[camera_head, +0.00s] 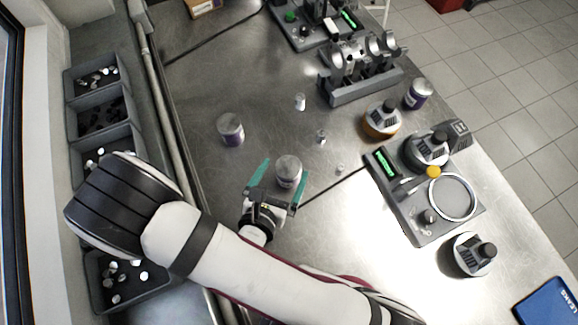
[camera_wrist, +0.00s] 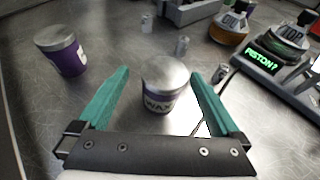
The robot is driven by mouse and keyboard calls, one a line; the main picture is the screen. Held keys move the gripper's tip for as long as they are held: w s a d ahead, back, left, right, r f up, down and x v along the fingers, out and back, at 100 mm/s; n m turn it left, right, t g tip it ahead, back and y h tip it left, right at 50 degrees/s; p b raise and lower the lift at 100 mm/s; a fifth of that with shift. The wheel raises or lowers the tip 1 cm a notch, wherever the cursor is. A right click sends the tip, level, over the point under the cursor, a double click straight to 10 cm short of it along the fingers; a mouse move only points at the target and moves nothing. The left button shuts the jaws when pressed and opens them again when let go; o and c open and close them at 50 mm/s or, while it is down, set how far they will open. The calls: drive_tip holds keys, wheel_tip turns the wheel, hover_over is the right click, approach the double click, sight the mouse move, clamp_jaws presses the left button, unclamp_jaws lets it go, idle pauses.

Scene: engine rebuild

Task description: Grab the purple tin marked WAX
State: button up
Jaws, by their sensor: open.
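The tin marked WAX (camera_wrist: 163,88) stands upright on the metal bench, with a silver lid and a purple and white label. It also shows in the head view (camera_head: 288,172). My gripper (camera_wrist: 162,84) is open, with one teal finger on each side of the tin and visible gaps between. In the head view my gripper (camera_head: 282,172) reaches the tin from below. A second purple tin with a grey lid (camera_head: 230,129) stands to the left, apart from the fingers; it also shows in the wrist view (camera_wrist: 61,50), its label mostly turned away.
Small metal cylinders (camera_head: 300,101) stand beyond the tin. An amber jar (camera_head: 381,120), another purple tin (camera_head: 418,94) and a grey station with a green display (camera_head: 385,163) stand to the right. Parts bins (camera_head: 97,115) line the left. Bare bench lies between the two nearer tins.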

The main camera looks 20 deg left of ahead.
sight(293, 160)
drive_tip(key=x, duration=0.6)
drive_tip(key=shift+s+d+f, duration=0.15)
drive_tip(key=shift+d+f, duration=0.05)
drive_tip(key=shift+d, duration=0.05)
clamp_jaws()
